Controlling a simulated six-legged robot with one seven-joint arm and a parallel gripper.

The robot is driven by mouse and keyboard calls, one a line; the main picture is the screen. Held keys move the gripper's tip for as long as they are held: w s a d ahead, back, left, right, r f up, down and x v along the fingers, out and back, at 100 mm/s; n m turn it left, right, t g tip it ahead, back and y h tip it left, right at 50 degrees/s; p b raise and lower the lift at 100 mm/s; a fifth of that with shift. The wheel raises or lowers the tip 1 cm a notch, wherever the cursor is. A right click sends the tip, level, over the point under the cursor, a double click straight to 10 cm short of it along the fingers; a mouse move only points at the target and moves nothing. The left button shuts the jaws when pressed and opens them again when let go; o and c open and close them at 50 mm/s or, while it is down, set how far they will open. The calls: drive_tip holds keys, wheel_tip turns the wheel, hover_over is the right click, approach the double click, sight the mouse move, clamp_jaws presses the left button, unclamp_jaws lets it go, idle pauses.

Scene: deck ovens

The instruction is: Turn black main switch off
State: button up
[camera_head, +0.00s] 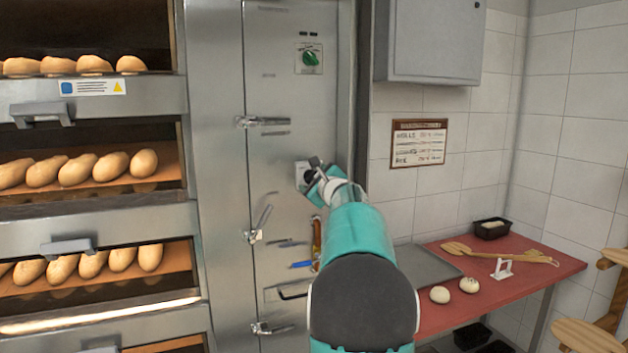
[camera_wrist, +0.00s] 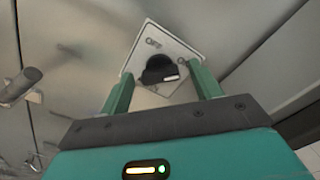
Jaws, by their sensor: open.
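The black main switch (camera_wrist: 160,70) is a dark knob with a white mark on a pale square plate (camera_wrist: 172,41) with "OFF" lettering. In the wrist view the knob lies between the two green fingers of my gripper (camera_wrist: 162,84), which are open on either side of it. I cannot tell whether a finger touches it. In the head view the switch (camera_head: 308,177) sits on the steel panel, and my gripper (camera_head: 318,176) is right at it. My arm and gripper hide part of the switch plate there.
A green knob (camera_head: 310,58) is higher on the same panel (camera_head: 285,110). Deck ovens with bread fill the left side. A red table (camera_head: 545,262) stands at the right.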

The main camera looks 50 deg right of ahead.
drive_tip(key=c, duration=1)
drive_tip(key=shift+n, duration=0.5)
drive_tip(key=n, duration=0.3)
drive_tip(key=shift+n, duration=0.4)
drive_tip(key=n, duration=0.4)
drive_tip(key=shift+n, duration=0.3)
drive_tip(key=n, duration=0.8)
drive_tip(key=shift+n, duration=0.3)
